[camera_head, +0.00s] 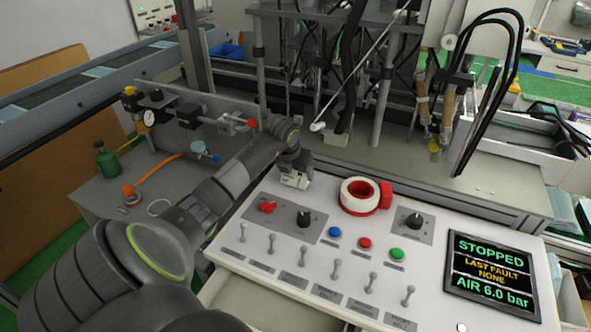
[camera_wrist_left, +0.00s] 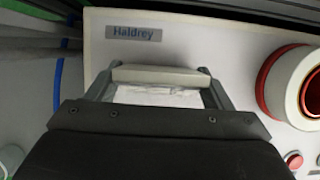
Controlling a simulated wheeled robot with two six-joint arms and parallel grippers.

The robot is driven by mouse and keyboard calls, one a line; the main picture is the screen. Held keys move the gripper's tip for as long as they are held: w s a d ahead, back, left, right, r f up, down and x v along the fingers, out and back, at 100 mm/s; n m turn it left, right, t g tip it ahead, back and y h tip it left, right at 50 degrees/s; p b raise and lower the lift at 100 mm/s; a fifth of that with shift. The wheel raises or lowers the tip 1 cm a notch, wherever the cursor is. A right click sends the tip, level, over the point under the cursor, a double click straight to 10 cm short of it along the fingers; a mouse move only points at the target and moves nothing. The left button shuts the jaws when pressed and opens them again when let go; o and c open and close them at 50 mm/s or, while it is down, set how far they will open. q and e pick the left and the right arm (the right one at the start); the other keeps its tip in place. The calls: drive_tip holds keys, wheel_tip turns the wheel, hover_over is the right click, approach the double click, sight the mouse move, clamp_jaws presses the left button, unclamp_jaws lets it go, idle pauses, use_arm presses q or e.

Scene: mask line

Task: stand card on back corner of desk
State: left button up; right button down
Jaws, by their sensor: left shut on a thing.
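The desk is the white-topped control console (camera_head: 262,193), with switches, buttons and a screen. My left gripper (camera_head: 294,171) is low over its back left corner, shut on a small pale card (camera_head: 295,182). In the left wrist view the card (camera_wrist_left: 160,75) spans the space between the two grey fingers of the left gripper (camera_wrist_left: 158,84). A whitish, blurred surface shows just below its edge. The card's face cannot be read, and I cannot tell whether its lower edge touches the desk. My right gripper is not in view.
A tape roll (camera_head: 359,195) in white and red stands right of the gripper. A red knob (camera_head: 267,207) and a black knob (camera_head: 304,218) are in front. A "Haldrey" plate (camera_wrist_left: 134,33) marks the back corner. Machine posts rise behind the desk.

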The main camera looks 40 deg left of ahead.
use_arm(q)
drive_tip(key=shift+f, duration=0.25)
drive_tip(key=o, duration=1.1)
drive_tip(key=shift+c, duration=0.2)
drive_tip(key=shift+r, duration=0.4)
drive_tip(key=v, duration=1.1)
drive_tip(key=shift+s+r+b, duration=0.2)
drive_tip(key=shift+s+b, duration=0.05)
drive_tip(key=shift+b, duration=0.2)
